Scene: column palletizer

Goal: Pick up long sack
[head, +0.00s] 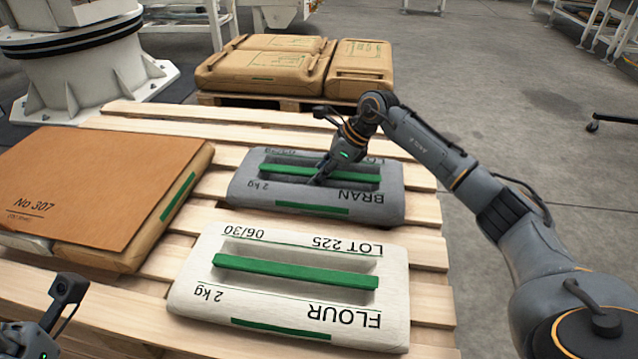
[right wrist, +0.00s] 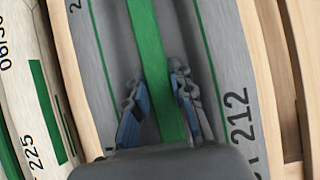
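A grey sack marked BRAN (head: 245,187), with a raised green strap along its top (head: 300,169), lies on the wooden slats. In front of it lies a white sack marked FLOUR (head: 200,265), also with a green strap. My right gripper (head: 318,180) is down at the grey sack's strap. In the right wrist view its fingers (right wrist: 160,95) stand either side of the green strap (right wrist: 148,40), with slim gaps; it looks open around the strap. Part of my left gripper (head: 22,340) shows at the bottom left corner; its fingers are out of sight.
A brown sheet marked No 307 (head: 90,185) covers sacks at the left of the slatted pallet (head: 430,255). Several brown sacks (head: 265,75) lie on another pallet behind. A white machine base (head: 85,70) stands at the back left. The floor to the right is mostly clear.

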